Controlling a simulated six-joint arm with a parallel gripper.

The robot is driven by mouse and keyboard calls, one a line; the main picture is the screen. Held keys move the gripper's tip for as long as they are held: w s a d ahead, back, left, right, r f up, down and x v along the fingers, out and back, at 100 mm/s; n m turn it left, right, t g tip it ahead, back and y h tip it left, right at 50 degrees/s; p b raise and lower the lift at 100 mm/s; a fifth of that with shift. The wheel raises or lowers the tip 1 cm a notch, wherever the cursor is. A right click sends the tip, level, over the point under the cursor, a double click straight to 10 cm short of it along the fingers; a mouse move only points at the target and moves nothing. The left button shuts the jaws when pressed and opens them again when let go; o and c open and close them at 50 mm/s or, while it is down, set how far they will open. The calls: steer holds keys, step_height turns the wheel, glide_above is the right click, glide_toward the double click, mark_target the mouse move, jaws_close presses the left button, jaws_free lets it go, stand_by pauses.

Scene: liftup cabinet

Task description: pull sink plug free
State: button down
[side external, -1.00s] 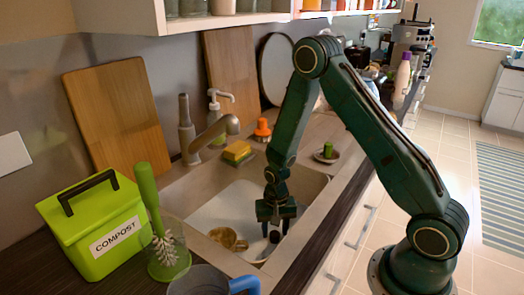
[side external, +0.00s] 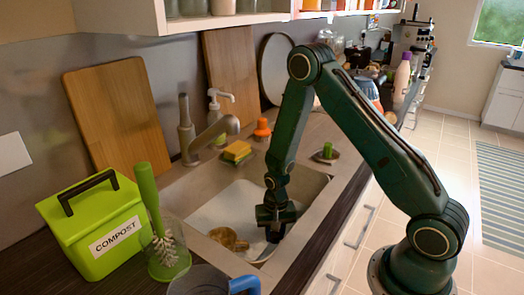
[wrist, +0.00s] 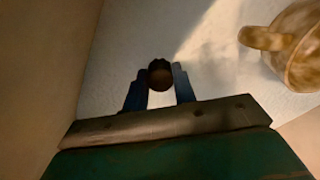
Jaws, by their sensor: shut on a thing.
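The sink plug (wrist: 160,74) is a small dark brown knob on the sink floor. In the wrist view it sits between the two blue fingertips of my gripper (wrist: 158,84). In the side view my gripper (side external: 276,224) points down into the sink, and the plug (side external: 273,237) shows only as a dark bit below the fingers. My gripper is shut on the plug. The sink (side external: 210,212) has a pale basin. Whether the plug is still seated in the drain is hidden by the gripper.
A brown mug (side external: 228,238) lies in the sink left of my gripper; it also shows in the wrist view (wrist: 298,45). The tap (side external: 212,134) reaches over the back rim. A sponge (side external: 237,151), compost bin (side external: 95,225) and dish brush (side external: 155,210) stand around the sink.

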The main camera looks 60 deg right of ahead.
mark_target(275, 233)
steer(key=shift+r, duration=1.05)
stand_by(1.0)
steer(key=shift+r, duration=1.9)
